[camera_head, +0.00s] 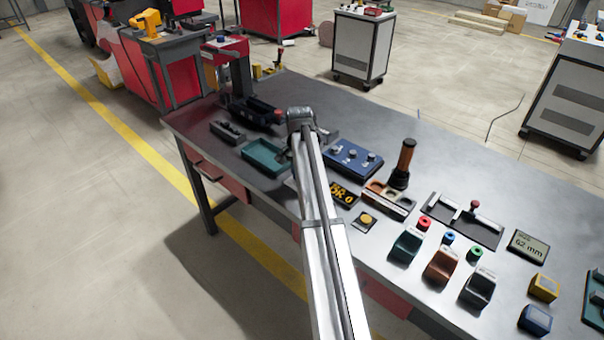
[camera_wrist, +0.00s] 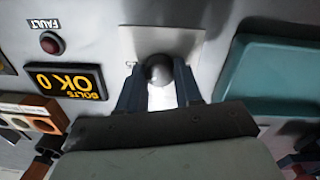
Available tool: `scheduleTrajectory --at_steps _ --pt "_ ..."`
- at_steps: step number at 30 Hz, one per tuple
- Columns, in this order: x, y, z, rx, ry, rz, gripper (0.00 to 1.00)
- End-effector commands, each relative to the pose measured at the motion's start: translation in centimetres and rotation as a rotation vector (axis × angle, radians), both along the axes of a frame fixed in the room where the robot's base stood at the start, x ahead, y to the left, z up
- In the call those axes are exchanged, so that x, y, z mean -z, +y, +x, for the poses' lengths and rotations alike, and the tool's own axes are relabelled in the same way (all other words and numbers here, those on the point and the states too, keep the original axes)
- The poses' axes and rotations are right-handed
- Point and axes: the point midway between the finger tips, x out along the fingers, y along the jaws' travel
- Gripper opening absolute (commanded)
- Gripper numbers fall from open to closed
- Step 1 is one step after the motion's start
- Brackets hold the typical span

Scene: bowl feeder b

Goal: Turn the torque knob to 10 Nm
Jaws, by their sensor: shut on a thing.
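The torque knob (camera_wrist: 158,68) is a small dark round knob on a pale square plate (camera_wrist: 195,40) in the wrist view. My gripper (camera_wrist: 158,86) has one dark finger on each side of the knob and is shut on it. Small print shows on the plate to the left of the knob, too blurred to read. The knob's pointer cannot be made out, so its setting cannot be told. In the head view my arm hides the knob and gripper.
In the head view, a blue panel with several knobs (camera_head: 353,158) and a wooden-handled tool (camera_head: 403,163) stand right of my arm.

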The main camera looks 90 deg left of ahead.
Motion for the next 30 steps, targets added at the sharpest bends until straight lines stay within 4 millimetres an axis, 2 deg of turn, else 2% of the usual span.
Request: scheduleTrajectory --at_steps 21,30 --pt "-0.02 -0.13 0.04 -0.679 0.000 0.000 0.04" --pt "-0.02 -0.14 0.07 -0.912 -0.001 0.001 0.04"
